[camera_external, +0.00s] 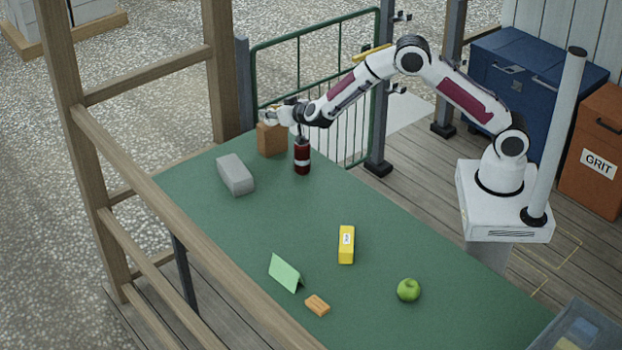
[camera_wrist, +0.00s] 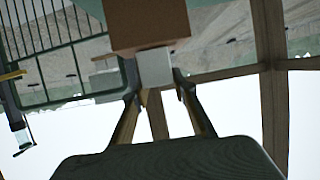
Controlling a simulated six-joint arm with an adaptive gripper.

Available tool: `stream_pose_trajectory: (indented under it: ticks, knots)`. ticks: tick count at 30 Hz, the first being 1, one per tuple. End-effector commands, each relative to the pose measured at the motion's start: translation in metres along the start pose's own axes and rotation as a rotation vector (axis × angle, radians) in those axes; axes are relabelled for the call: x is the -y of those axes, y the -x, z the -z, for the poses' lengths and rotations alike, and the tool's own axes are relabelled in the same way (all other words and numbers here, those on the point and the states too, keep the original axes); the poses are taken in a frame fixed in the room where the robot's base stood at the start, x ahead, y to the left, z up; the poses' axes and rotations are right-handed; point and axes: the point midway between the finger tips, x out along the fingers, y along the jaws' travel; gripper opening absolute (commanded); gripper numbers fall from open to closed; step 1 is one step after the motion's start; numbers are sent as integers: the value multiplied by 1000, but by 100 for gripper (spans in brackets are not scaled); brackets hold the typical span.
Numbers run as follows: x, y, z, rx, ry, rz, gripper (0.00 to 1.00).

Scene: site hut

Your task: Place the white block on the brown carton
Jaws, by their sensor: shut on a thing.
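The brown carton (camera_external: 271,139) stands upright at the far end of the green table; it also fills the top middle of the wrist view (camera_wrist: 147,22). My gripper (camera_external: 276,115) is at the height of the carton's top. In the wrist view my gripper (camera_wrist: 157,80) is shut on the white block (camera_wrist: 154,66), which shows as a pale face between the fingertips, right against the carton's outline. In the external view the block (camera_external: 267,116) is small and partly hidden by the fingers. I cannot tell whether it touches the carton.
A dark red can (camera_external: 302,160) stands close beside the carton, under my wrist. A grey block (camera_external: 235,175) lies to the left. A yellow box (camera_external: 346,246), green card (camera_external: 285,273), orange bar (camera_external: 317,306) and green apple (camera_external: 408,290) are nearer on the green table (camera_external: 240,235).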

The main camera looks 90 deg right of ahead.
Motion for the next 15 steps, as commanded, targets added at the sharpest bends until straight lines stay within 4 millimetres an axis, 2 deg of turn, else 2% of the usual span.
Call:
stream_pose_trajectory:
  ticks: [4,5,6,15]
  knots:
    - [0,-1,-2,0,-1,0,4]
    - [0,-1,-2,0,-1,0,34]
    - [0,-1,-2,0,-1,0,44]
    - [0,-1,-2,0,0,0,44]
